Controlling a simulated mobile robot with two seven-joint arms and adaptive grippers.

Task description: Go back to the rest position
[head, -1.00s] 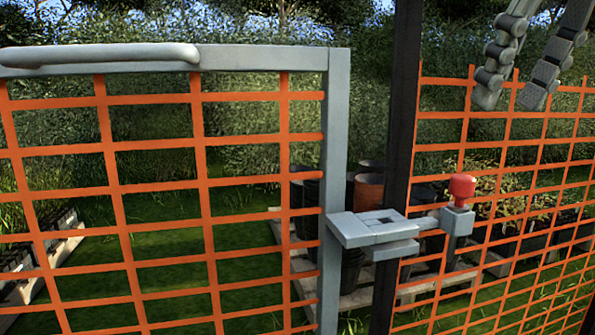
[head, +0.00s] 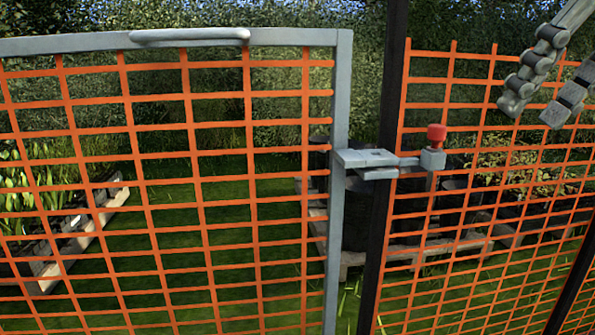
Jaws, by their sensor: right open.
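My right gripper (head: 533,108) shows at the upper right in the head view, its two grey jointed fingers apart and pointing down, with nothing between them. It hangs in front of the orange mesh fence panel, right of and above the latch. My left gripper is out of view. A grey-framed gate (head: 340,230) with orange mesh fills the left and middle. Its latch (head: 366,159) bridges the gate's edge and the dark post (head: 387,120). A red knob (head: 437,132) sits on the grey block at the latch's right end.
A grey handle bar (head: 190,35) runs along the gate's top rail. Behind the mesh, a long planter (head: 95,225) stands on grass at left. Dark pots on a pallet (head: 440,250) stand behind the post. Another dark post (head: 573,285) is at lower right.

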